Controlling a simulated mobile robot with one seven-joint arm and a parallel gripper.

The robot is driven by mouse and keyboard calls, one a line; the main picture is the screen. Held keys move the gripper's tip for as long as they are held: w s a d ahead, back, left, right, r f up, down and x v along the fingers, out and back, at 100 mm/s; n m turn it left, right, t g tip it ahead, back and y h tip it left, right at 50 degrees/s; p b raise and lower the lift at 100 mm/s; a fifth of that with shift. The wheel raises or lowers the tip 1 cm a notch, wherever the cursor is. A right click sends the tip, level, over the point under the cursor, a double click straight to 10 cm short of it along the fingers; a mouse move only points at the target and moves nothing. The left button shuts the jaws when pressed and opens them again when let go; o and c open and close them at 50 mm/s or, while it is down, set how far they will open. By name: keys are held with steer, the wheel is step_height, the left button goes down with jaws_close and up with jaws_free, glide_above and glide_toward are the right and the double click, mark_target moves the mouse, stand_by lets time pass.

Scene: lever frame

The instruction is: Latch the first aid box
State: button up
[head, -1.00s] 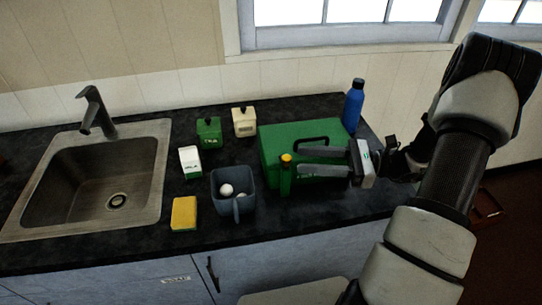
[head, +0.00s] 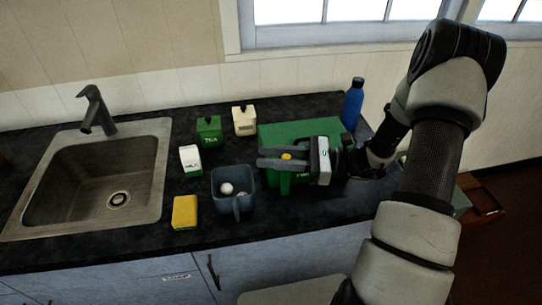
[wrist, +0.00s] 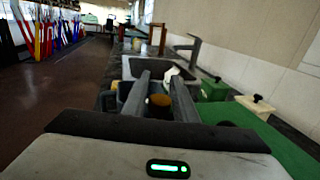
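The first aid box (head: 298,130) is a green case on the dark counter, partly covered by my gripper and arm in the head view. Its green top also shows at the right of the wrist view (wrist: 282,142). I cannot make out its latch. My gripper (head: 260,157) is in front of and over the box's near side, fingers pointing left. The fingers are apart, with a gap between them in the wrist view (wrist: 160,78). A green bottle with a yellow cap (head: 286,156) stands at the box's front. Its cap shows between the fingers; I cannot tell if they touch it.
A grey mug (head: 232,197) with white balls stands left of the box, near the fingertips. A yellow sponge (head: 185,211), white-green carton (head: 190,160), green tin (head: 209,131), cream tin (head: 245,120) and sink (head: 100,185) lie further left. A blue bottle (head: 352,105) stands behind right.

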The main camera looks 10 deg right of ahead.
jaws_close()
steer(key=shift+w+d+m+t+h, duration=0.1)
steer(key=shift+w+m+t+h, duration=0.1)
steer(key=shift+m+t, duration=0.25)
steer(key=shift+w+m+t+h, duration=0.1)
steer(key=shift+m+t+h, duration=0.15)
steer(key=shift+t, duration=0.3)
steer(key=shift+s, duration=0.1)
steer(key=shift+o, duration=2.2)
jaws_free()
steer(key=v, duration=1.7)
steer(key=shift+d+b, duration=0.2)
steer(key=shift+b, duration=0.15)
